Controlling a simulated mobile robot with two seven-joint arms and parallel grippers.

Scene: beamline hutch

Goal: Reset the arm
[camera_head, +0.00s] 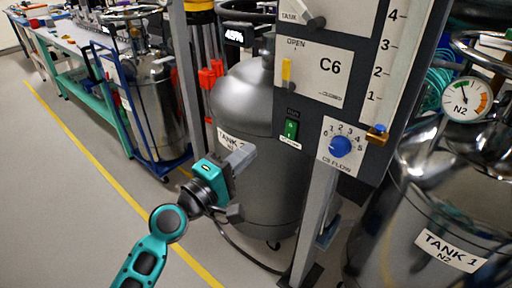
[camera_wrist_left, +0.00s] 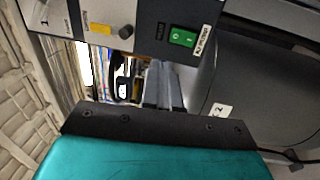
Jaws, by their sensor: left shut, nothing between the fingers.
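My left arm, teal and black, reaches up from the bottom of the head view. My left gripper (camera_head: 243,157) is in front of the grey tank 2 (camera_head: 262,105), below and left of the control panel (camera_head: 362,100). Its fingers are shut and empty. In the left wrist view, the two grey fingers (camera_wrist_left: 163,88) lie close together, with the panel's green switch (camera_wrist_left: 183,38) above them and tank 2 (camera_wrist_left: 265,80) to the right. My right gripper is not in either view.
The panel carries a yellow lever (camera_head: 287,70), a green switch (camera_head: 291,129) and a blue dial (camera_head: 340,146) on a grey post (camera_head: 313,215). Tank 1 (camera_head: 415,215) with a gauge (camera_head: 464,100) stands right. A workbench (camera_head: 90,55) is at the far left. The left floor is clear.

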